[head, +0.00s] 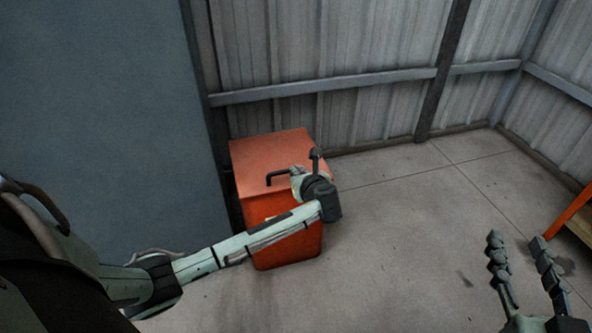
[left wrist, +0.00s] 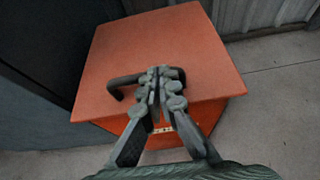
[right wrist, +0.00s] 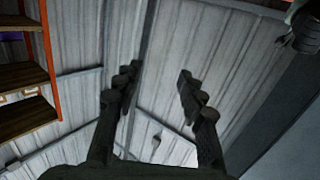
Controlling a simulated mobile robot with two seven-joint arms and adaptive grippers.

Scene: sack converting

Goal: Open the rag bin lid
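The rag bin (head: 285,235) is an orange box against the wall, and it also shows in the left wrist view (left wrist: 110,60). Its flat orange lid (head: 268,152) looks closed. A dark bar handle (head: 270,179) is near the lid's front edge. My left gripper (left wrist: 158,72) is at the handle, its fingers drawn together with tips over the bar's middle, hiding part of it. I cannot tell whether the fingers touch the bar. In the head view my left gripper (head: 298,172) partly covers the handle's right end. My right gripper (head: 518,240) is open and empty, far right of the bin.
A large grey-blue panel (head: 110,90) stands close to the bin's left side. Corrugated metal walls (head: 380,40) are behind. An orange-framed shelf (head: 572,215) is at the right edge. The concrete floor (head: 410,220) between bin and shelf is clear.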

